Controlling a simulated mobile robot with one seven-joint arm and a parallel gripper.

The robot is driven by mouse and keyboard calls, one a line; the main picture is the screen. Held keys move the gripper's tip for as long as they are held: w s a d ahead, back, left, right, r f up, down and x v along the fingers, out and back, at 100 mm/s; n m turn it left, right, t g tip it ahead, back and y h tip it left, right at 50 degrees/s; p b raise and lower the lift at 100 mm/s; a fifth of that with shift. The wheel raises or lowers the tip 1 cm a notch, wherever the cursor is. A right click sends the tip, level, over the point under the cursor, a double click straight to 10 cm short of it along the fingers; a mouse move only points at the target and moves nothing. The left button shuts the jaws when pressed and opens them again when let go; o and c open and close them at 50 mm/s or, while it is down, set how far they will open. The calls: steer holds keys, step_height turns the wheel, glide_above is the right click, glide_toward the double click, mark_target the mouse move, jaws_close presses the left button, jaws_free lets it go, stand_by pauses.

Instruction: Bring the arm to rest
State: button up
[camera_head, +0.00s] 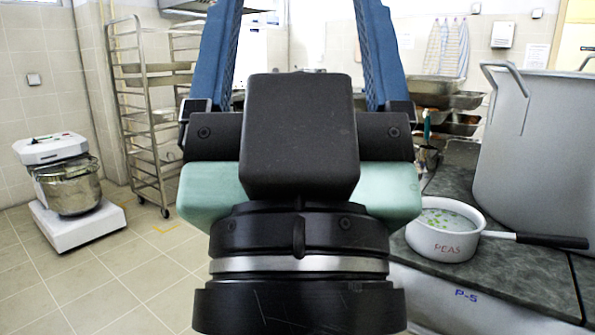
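My gripper (298,30) fills the middle of the view, seen from behind and close to the camera. Its two blue fingers stand well apart and run up past the top edge of the picture, so their very tips are hidden. Between the fingers I see only background and nothing held. The dark gripper body with pale green sides covers much of the room behind it.
On the right, a dark counter (530,272) bears a white saucepan marked PEAS (447,243), its black handle pointing right, and a huge grey stockpot (545,150). A mixer (68,190) and a wheeled rack (150,120) stand left.

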step_height(320, 180, up, 28)
steer(key=p, duration=2.6)
